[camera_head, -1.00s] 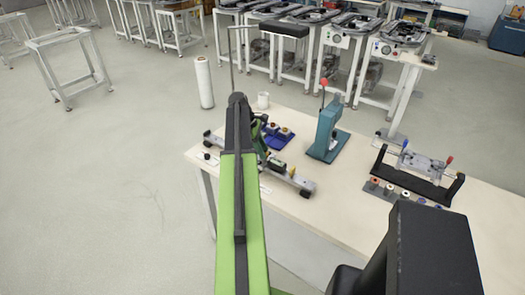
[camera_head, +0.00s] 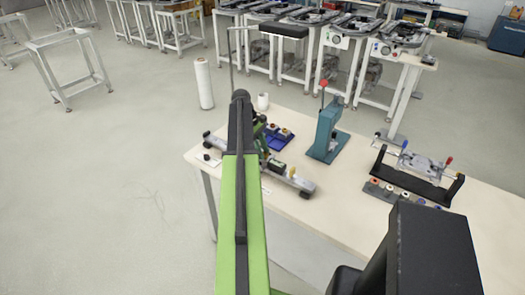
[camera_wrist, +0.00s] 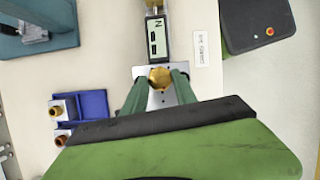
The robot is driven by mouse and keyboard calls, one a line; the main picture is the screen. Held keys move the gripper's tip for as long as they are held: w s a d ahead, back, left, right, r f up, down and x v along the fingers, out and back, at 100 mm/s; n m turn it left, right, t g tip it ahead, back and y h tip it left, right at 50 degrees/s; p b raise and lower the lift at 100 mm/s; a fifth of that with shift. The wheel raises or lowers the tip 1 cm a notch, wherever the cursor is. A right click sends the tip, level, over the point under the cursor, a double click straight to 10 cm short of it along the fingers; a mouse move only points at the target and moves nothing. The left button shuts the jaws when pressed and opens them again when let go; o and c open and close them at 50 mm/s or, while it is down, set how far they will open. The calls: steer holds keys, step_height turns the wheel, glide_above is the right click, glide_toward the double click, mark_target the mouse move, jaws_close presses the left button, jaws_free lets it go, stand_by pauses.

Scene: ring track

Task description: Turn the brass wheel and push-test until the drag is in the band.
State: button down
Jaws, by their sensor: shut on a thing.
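In the wrist view the brass wheel (camera_wrist: 160,77) sits on a pale metal plate between the two green fingers of my gripper (camera_wrist: 161,80). The fingers are shut on the wheel, one on each side. Part of the metal rail (camera_head: 303,184) shows on the bench to the right of my arm.
A blue tray (camera_wrist: 94,103) with brass-tipped pieces lies left of the wheel. A teal press (camera_head: 327,135) and a black-framed fixture (camera_head: 415,178) stand farther right on the bench (camera_head: 345,205).

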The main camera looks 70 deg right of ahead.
steer(key=c, duration=1)
jaws_free()
steer(key=p+v, duration=1.6)
steer(key=v, duration=0.1)
steer(key=shift+r, duration=0.2)
